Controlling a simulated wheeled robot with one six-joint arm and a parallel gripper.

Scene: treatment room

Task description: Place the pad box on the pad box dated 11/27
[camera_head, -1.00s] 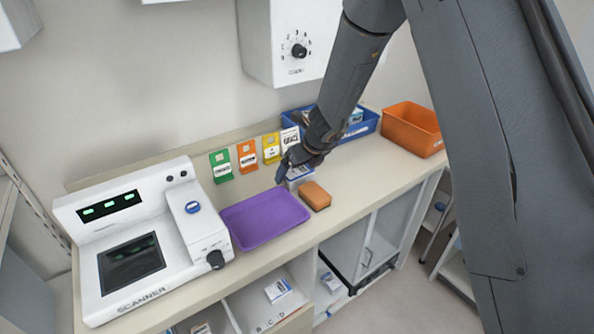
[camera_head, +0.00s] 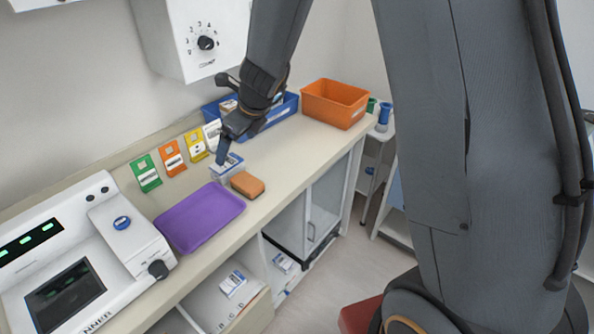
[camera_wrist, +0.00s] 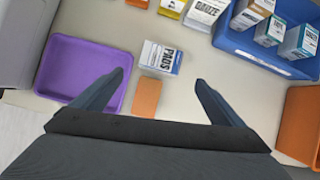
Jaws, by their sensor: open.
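A white and blue pad box (camera_head: 227,165), marked PADS in the wrist view (camera_wrist: 161,56), stands on the counter behind an orange block (camera_head: 247,184). My gripper (camera_head: 224,150) is above this box, partly covering it in the head view. In the wrist view my gripper (camera_wrist: 159,80) is open and empty, its fingers spread wide, with the box beyond and between the fingertips. White and blue boxes (camera_head: 232,284) (camera_head: 283,262) lie in the compartments below the counter; their print is too small to read. I can read no date on any box.
A purple tray (camera_head: 200,218) and a scanner (camera_head: 130,235) are left of the box. Coloured packets (camera_head: 171,157) stand along the wall. A blue bin (camera_wrist: 262,50) holding several boxes and an orange bin (camera_head: 335,103) are farther right. A dial cabinet (camera_head: 195,42) hangs above.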

